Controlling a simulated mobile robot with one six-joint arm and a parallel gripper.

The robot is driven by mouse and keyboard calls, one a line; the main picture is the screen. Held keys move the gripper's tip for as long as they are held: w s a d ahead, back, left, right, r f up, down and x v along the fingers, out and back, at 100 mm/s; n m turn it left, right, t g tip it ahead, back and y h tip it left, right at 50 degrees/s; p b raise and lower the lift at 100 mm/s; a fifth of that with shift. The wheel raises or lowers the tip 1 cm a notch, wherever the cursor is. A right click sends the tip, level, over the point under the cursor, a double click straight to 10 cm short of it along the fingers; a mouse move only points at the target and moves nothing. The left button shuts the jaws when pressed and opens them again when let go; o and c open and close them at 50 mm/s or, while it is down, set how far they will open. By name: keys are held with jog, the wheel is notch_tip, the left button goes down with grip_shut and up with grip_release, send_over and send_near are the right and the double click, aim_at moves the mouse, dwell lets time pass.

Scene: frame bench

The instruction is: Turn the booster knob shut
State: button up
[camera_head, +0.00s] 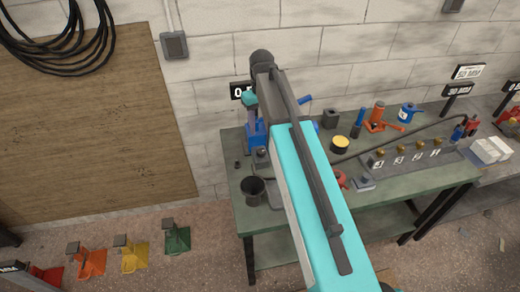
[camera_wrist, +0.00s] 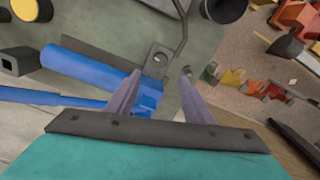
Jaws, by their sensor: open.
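A blue device (camera_head: 255,132) stands at the left end of the green bench, partly hidden by my arm. In the wrist view it shows as a thick blue tube (camera_wrist: 88,70) with a blue block at its end and a thinner blue rod beside it. My gripper (camera_wrist: 162,72) is open, its two fingers on either side of the blue block's end. I cannot tell whether they touch it. No part can be clearly made out as the booster knob. A grey plate with a hole (camera_wrist: 158,59) lies just beyond the fingertips.
A dark cup (camera_head: 253,190) stands near the bench's front left. A yellow-topped can (camera_head: 341,144) and a numbered grey block with brass fittings (camera_head: 400,160) are to the right. Orange, yellow and green stands (camera_head: 134,255) line the floor at left.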

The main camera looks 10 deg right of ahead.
aim_at(261, 151)
jog(key=shift+f+b, duration=3.9)
jog(key=shift+f, duration=2.3)
jog(key=c, duration=1.1)
jog(key=shift+o, duration=0.3)
